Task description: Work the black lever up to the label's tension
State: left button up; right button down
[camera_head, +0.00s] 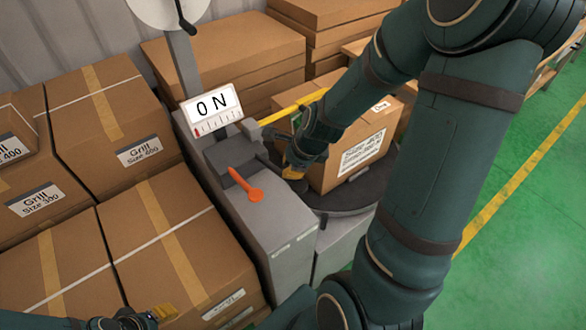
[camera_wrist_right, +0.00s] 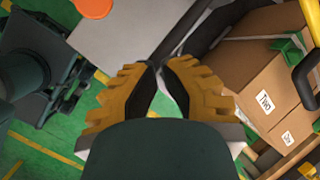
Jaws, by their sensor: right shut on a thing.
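The black lever (camera_wrist_right: 184,34) runs from the machine to my right gripper (camera_wrist_right: 158,68), whose yellow fingertips close on its end in the right wrist view. In the head view my right gripper (camera_head: 294,170) is beside the machine, its hold partly hidden by my arm. The white display (camera_head: 212,108) reads "ON" above a tick scale, with a red mark at the scale's left end. A white label (camera_head: 361,155) with several printed lines is on the carton on the turntable; its text is too small to read surely. My left gripper (camera_head: 150,316) shows only partly at the bottom edge.
An orange handle (camera_head: 254,194) sticks out of the grey machine (camera_head: 262,225). The labelled carton (camera_head: 326,178) stands on a dark turntable (camera_head: 345,199) close to my right gripper. Stacked cartons (camera_head: 165,245) fill the left. Green floor (camera_head: 525,215) is open at the right.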

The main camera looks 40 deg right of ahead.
jog(key=shift+w+r+p, duration=0.3)
jog(key=shift+r+p, duration=0.35)
jog(key=shift+p, duration=0.05)
jog(key=shift+w+r+p, duration=0.3)
jog(key=shift+r+p, duration=0.3)
jog(key=shift+p, duration=0.05)
jog(key=shift+d, duration=0.1)
jog(key=r+p, duration=0.1)
jog(key=w+r+p, duration=0.1)
jog(key=r+p, duration=0.1)
jog(key=w+r+p, duration=0.1)
jog(key=p, duration=0.1)
jog(key=shift+d+r, duration=0.1)
jog(key=shift+r, duration=0.2)
jog(key=shift+s, duration=0.1)
dwell(0.3)
